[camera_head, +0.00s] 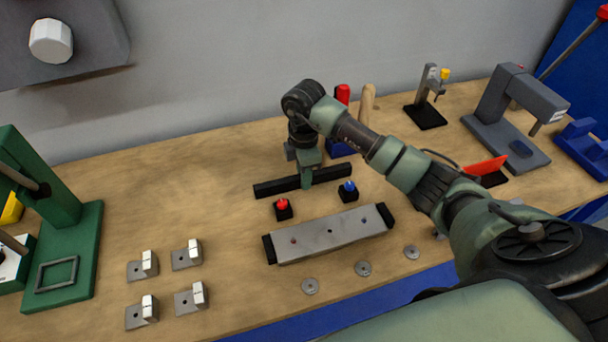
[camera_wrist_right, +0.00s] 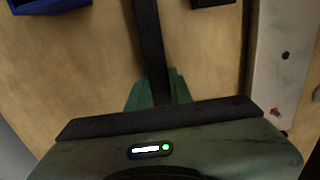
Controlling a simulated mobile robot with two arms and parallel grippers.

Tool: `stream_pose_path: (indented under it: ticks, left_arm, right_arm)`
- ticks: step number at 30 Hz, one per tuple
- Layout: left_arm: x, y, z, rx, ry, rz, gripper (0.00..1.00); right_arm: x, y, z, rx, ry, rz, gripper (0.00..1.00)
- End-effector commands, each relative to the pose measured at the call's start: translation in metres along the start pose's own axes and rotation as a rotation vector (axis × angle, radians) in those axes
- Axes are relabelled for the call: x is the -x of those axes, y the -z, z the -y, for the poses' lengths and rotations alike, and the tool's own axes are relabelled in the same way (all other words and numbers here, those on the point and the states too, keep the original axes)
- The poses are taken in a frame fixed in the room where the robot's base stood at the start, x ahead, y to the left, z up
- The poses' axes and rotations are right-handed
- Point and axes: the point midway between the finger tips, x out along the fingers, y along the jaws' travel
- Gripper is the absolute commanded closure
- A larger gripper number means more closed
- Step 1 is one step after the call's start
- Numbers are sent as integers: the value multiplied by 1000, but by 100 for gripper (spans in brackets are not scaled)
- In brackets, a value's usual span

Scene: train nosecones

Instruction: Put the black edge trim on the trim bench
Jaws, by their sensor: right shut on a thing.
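My right gripper (camera_head: 307,176) is shut on the long black edge trim (camera_head: 275,187) near the trim's middle. The trim lies roughly level, just above or on the wooden bench top (camera_head: 180,190); I cannot tell if it touches. In the right wrist view the trim (camera_wrist_right: 148,35) runs up from between the green fingers (camera_wrist_right: 157,92). I take this wooden bench to be the trim bench; no label shows. My left gripper is not in view.
In front of the trim are a red-knobbed block (camera_head: 283,209), a blue-knobbed block (camera_head: 347,191) and a grey plate with black ends (camera_head: 330,232). Washers (camera_head: 363,269) and several small brackets (camera_head: 187,254) lie nearer. A green press (camera_head: 75,250) stands left. The bench's back left is clear.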

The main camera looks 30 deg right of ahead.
Motion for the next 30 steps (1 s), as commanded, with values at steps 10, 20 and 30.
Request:
stream_pose_path:
  ticks: [10, 20, 30]
  left_arm:
    - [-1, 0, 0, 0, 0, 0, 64]
    - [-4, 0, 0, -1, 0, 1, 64]
    - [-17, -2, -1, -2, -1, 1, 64]
  right_arm:
    - [-2, 0, 0, 0, 0, 0, 57]
    - [10, 0, -1, 1, -4, -2, 57]
    - [83, 0, -2, 1, -7, 0, 57]
